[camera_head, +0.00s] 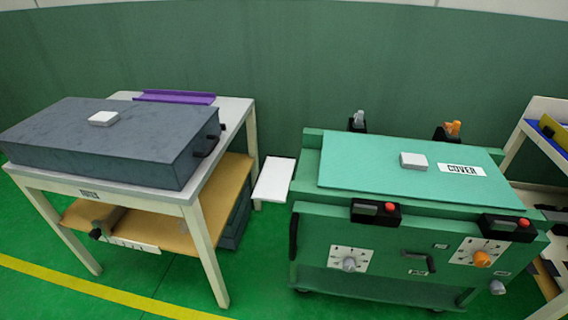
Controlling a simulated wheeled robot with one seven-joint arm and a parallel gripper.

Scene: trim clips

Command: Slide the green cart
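The green cart (340,225) stands on the floor at the right, in front of the green wall. A lighter green lid (360,165) labelled "COVER" lies on its top, with a small white block on it. A dark upright handle (293,237) is on its left end. The front has a grey dial (349,264), an orange dial (481,259), a dark crank handle (420,262) and two black boxes with red buttons (377,212). My gripper is not in view.
A white table (240,108) at the left carries a large dark grey case (90,140) and a purple tray (175,97). A small white panel (274,179) sits between table and cart. A shelf rack (535,115) stands close at the cart's right. Green floor is clear in front.

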